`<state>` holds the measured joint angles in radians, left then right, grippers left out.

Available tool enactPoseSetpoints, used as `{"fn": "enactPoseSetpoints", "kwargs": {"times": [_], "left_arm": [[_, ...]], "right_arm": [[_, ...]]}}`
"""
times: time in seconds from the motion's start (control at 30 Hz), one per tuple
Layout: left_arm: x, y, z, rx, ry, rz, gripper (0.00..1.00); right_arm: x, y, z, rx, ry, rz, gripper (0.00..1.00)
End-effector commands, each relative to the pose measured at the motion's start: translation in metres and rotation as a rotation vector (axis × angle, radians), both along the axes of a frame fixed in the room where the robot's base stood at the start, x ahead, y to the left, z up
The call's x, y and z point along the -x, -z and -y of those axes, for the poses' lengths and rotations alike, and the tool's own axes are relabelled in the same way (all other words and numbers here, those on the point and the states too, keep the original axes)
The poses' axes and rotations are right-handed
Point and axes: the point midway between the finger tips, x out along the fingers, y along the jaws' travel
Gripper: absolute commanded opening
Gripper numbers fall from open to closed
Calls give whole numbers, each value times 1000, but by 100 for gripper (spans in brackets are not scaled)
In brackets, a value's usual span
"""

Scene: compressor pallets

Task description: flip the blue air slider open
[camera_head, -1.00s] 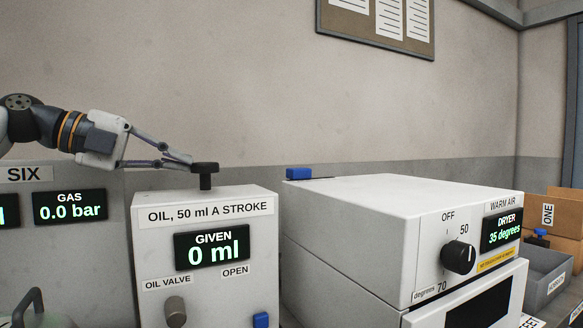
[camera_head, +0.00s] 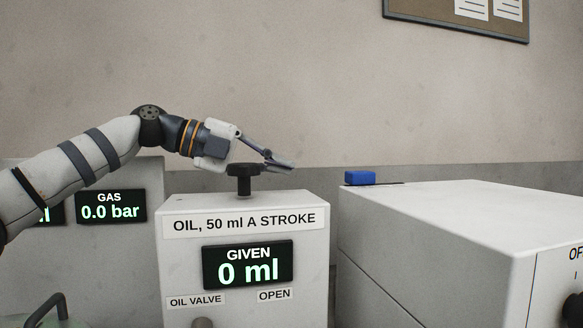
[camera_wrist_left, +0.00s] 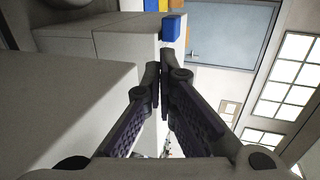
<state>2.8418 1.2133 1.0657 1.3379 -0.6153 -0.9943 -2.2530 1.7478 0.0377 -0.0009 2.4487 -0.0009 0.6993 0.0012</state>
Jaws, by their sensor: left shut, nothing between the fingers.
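The blue air slider (camera_head: 360,178) is a small blue block at the rear left top edge of the white dryer box (camera_head: 440,225). A blue block, seemingly the same slider (camera_wrist_left: 171,28), shows in the left wrist view just beyond my fingertips. My left gripper (camera_head: 288,164) is shut and empty. It reaches in from the left behind the black plunger knob, with its tips left of the slider and slightly higher in the picture. A gap shows between them. The closed fingers (camera_wrist_left: 160,72) also fill the middle of the left wrist view. My right gripper is not in view.
The oil box (camera_head: 245,265) reads 0 ml, and its black T-shaped knob (camera_head: 243,180) stands up below my left gripper in the picture. A gas display (camera_head: 110,206) reads 0.0 bar at left. A notice board (camera_head: 455,20) hangs on the wall.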

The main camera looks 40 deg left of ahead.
Motion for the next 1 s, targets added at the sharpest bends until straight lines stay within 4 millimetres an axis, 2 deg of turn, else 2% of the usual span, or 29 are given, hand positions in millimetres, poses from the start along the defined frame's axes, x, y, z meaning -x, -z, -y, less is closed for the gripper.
{"fn": "enactPoseSetpoints", "kwargs": {"times": [0.03, 0.3, 0.5, 0.63, 1.0], "left_arm": [[-9, 8, 8, -3, 2, -7, 0], [-51, 24, 45, -3, 3, -6, 0], [-73, 21, 65, -2, -1, 0, 0], [-79, 21, 70, 0, -1, 0, 0], [-82, 22, 72, 0, 0, -1, 0]], "right_arm": [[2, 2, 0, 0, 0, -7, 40], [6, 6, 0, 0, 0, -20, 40], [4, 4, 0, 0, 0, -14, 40], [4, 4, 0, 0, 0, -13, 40], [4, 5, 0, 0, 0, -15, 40]]}}
